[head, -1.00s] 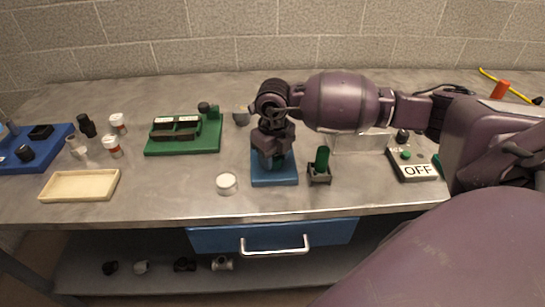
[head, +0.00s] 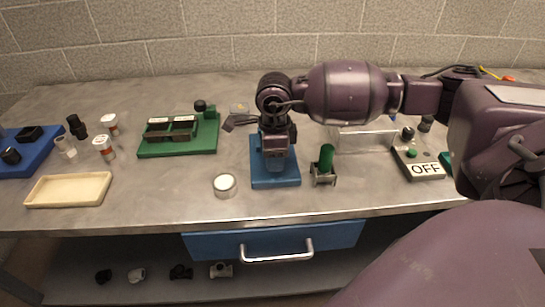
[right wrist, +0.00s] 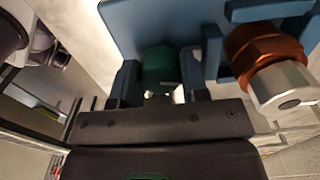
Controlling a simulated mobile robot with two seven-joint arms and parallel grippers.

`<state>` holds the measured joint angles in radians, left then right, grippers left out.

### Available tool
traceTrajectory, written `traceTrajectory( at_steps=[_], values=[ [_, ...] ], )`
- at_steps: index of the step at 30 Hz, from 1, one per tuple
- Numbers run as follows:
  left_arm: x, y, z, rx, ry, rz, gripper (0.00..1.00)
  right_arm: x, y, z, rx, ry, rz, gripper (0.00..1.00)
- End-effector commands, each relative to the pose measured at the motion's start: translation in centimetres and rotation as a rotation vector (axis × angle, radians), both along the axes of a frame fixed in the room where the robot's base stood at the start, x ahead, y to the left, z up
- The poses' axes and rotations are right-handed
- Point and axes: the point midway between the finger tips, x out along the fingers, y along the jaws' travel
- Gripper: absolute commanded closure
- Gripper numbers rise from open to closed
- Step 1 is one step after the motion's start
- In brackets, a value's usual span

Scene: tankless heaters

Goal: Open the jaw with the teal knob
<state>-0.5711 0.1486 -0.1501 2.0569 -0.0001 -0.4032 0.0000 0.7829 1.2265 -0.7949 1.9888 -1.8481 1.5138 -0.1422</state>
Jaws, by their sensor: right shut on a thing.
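The teal knob (right wrist: 160,68) shows in the right wrist view, in front of the blue fixture (right wrist: 150,22). My right gripper (right wrist: 160,82) is shut on the knob, with one finger on each side of it. A copper-coloured nut (right wrist: 262,52) with a silver end sits in a blue holder to the right of the knob. In the head view my right gripper (head: 276,158) hangs over the fixture's blue base (head: 275,182) and hides the knob and jaw. My left gripper is not in view.
A green cylinder in a dark stand (head: 325,164) is close on the right, and a white-topped round tin (head: 225,185) on the left. A green board (head: 205,140), a cream tray (head: 70,190) and an OFF box (head: 418,163) stand farther out. A blue drawer (head: 340,235) is below.

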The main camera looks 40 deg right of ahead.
Motion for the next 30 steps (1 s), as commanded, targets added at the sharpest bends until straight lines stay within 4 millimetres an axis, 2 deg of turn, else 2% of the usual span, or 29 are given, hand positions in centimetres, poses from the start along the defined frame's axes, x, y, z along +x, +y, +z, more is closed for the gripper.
traceTrajectory(
  at_steps=[12,29,30],
  values=[
    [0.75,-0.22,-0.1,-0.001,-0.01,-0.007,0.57,0.06,0.0,0.1,0.0,-0.004,0.197,0.83],
    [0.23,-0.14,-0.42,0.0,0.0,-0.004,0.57,0.08,0.01,0.23,0.0,-0.006,0.225,0.83],
    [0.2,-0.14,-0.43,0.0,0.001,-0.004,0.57,0.09,0.0,0.24,0.0,-0.006,0.225,0.56]
  ],
)
